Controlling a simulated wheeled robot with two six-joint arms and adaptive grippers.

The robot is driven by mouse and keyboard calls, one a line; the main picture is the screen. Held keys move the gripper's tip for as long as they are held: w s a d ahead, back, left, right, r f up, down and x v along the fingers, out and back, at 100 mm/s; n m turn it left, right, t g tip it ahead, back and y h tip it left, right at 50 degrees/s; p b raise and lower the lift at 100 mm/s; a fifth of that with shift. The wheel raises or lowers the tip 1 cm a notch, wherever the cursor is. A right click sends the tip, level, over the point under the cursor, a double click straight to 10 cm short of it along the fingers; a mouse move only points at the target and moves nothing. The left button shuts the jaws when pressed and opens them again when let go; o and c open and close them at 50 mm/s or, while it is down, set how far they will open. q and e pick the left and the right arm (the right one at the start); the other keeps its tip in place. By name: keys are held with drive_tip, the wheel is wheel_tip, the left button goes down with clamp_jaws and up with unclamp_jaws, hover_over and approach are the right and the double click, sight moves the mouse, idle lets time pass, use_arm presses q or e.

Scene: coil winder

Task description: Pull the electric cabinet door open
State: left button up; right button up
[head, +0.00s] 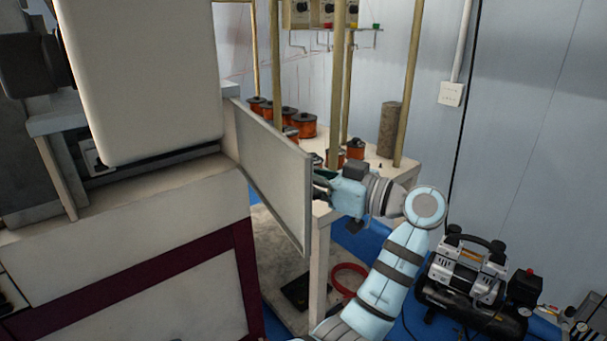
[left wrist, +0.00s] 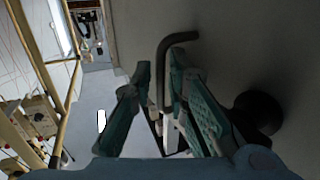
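The electric cabinet door (head: 275,165) is a flat pale panel standing out at an angle from the cabinet side in the head view. My left gripper (head: 322,185) is at its far face near the free edge, with the fingertips partly hidden by the door. In the left wrist view the door face (left wrist: 225,60) fills the right side. A bent grey handle (left wrist: 162,60) on it reaches down between the fingers of my left gripper (left wrist: 160,80). The fingers are apart, with gaps beside the handle. My right gripper is not in view.
The white cabinet (head: 140,75) stands at the left. Behind the door, a white table (head: 405,170) carries copper coils (head: 303,124) and upright poles (head: 410,80). An air compressor (head: 470,275) stands on the blue floor at the right. A red ring (head: 350,268) lies low below the gripper.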

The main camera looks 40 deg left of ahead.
use_arm(q)
drive_tip(key=v, duration=1.1)
drive_tip(key=shift+d, duration=0.4)
drive_tip(key=shift+w, duration=0.2)
